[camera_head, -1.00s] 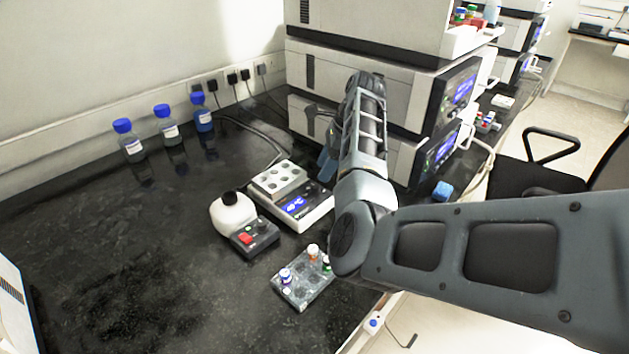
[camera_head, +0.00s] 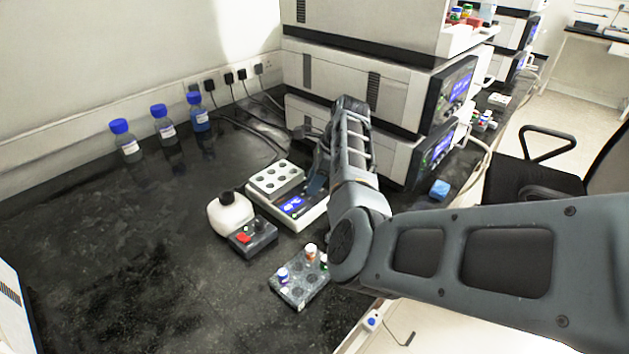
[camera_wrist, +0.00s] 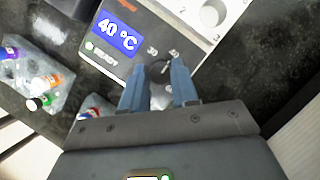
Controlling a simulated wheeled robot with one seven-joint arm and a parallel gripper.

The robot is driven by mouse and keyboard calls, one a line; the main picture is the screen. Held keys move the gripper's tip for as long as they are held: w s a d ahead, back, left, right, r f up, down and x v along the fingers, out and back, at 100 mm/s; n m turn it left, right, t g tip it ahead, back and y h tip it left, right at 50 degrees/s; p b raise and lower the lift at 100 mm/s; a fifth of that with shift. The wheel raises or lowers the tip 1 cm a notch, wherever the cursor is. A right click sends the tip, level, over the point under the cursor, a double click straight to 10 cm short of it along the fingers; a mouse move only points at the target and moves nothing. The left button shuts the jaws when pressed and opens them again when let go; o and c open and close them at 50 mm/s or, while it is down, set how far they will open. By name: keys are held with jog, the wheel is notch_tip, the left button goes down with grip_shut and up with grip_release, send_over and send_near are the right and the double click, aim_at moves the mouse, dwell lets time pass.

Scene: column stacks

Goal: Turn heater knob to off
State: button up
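The heater is a white block unit (camera_head: 262,196) with a dark front panel and a blue display (camera_wrist: 114,36) reading 40 °C, with a green light marked READY. Its dark round knob (camera_wrist: 159,71) shows in the wrist view among printed numbers on the panel. My gripper (camera_wrist: 159,68) has its two blue fingers apart, one on each side of the knob. I cannot tell whether they touch it. In the head view my gripper (camera_head: 318,180) is at the right end of the heater, and my arm hides the knob.
A vial rack (camera_head: 297,292) is in front. Stacked white instruments (camera_head: 345,85) rise behind. Blue-capped bottles (camera_head: 164,128) stand by the wall. The left bench is clear.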

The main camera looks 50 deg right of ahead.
grip_shut()
jog(key=shift+n, duration=0.3)
jog(key=shift+d+n+g+y+p, duration=0.1)
jog(key=shift+n+g+y+p, duration=0.25)
jog(key=shift+n, duration=0.55)
jog(key=n+g, duration=0.1)
jog(key=n, duration=0.1)
jog(key=shift+w+n+y, duration=0.15)
jog(key=shift+n+y, duration=0.1)
jog(key=shift+n, duration=0.05)
jog(key=n+g+b, duration=0.1)
jog(key=n, duration=0.2)
jog(key=n+g+b, duration=0.1)
jog(key=n, duration=0.2)
jog(key=shift+w+f+g, duration=0.1)
jog(key=shift+w+g, duration=0.05)
jog(key=shift+g, duration=0.1)
jog(key=n+g+b, duration=0.1)
jog(key=n, duration=0.2)
jog(key=n+g+h+b, duration=0.1)
jog(key=n+b, duration=0.1)
jog(key=n, duration=0.1)
jog(key=shift+w+n, duration=0.15)
jog(key=shift+n, duration=0.25)
jog(key=n+h, duration=0.1)
jog(key=n, duration=0.2)
jog(key=n+g+h, duration=0.1)
jog(key=n, duration=0.2)
jog(key=shift+a, duration=0.2)
